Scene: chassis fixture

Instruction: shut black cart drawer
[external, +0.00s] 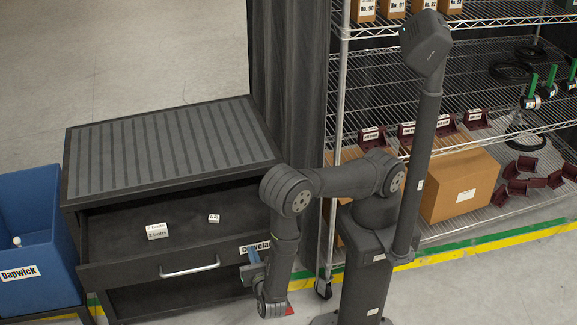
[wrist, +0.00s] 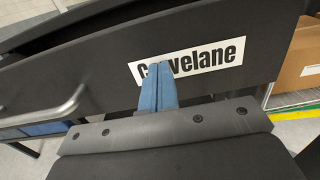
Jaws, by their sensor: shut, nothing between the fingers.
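The black cart (external: 100,205) stands left of my arm, with a ribbed grey top. Its upper drawer (external: 120,268) is pulled open, with small white labelled boxes (external: 157,231) inside. The drawer front has a silver handle (external: 190,268) and a white "Corvelane" label, which also shows in the wrist view (wrist: 215,58). My gripper (external: 250,256) is at the right end of the drawer front, beside the label. In the wrist view its blue fingers (wrist: 163,85) are together and overlap the label's lower left part; whether they touch the front I cannot tell.
A blue bin (external: 40,240) stands left of the cart. A dark curtain (external: 290,80) hangs behind the cart. An open shelf space lies below the drawer.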

